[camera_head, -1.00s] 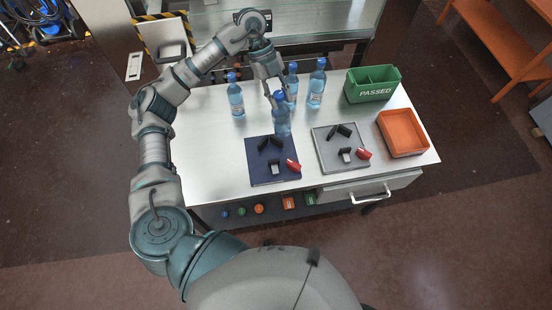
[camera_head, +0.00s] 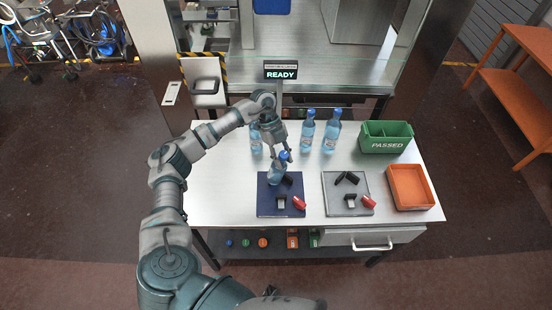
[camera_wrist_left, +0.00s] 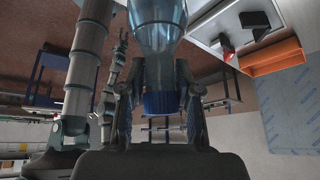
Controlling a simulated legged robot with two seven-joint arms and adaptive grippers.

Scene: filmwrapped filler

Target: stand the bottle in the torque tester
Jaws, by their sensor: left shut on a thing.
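My left gripper (camera_head: 283,154) is shut on the blue cap of a clear blue bottle (camera_head: 276,174). The bottle hangs cap up, slightly tilted in the head view, at the navy plate (camera_head: 266,208) with black posts and a red lever (camera_head: 299,203). I cannot tell if its base touches the plate. In the left wrist view the cap (camera_wrist_left: 161,103) is between the fingers. A similar grey plate (camera_head: 335,208) with a red lever stands to the right. Neither is labelled, so I cannot tell which is the torque tester. A small fingered arm end (camera_wrist_left: 122,42) appears there, likely my right gripper.
Several more bottles stand behind: one left (camera_head: 256,140), two right (camera_head: 307,131) (camera_head: 332,132). A green PASSED bin (camera_head: 386,146) and an orange tray (camera_head: 431,191) are at the right. A READY display (camera_head: 281,72) stands behind. The left table top is clear.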

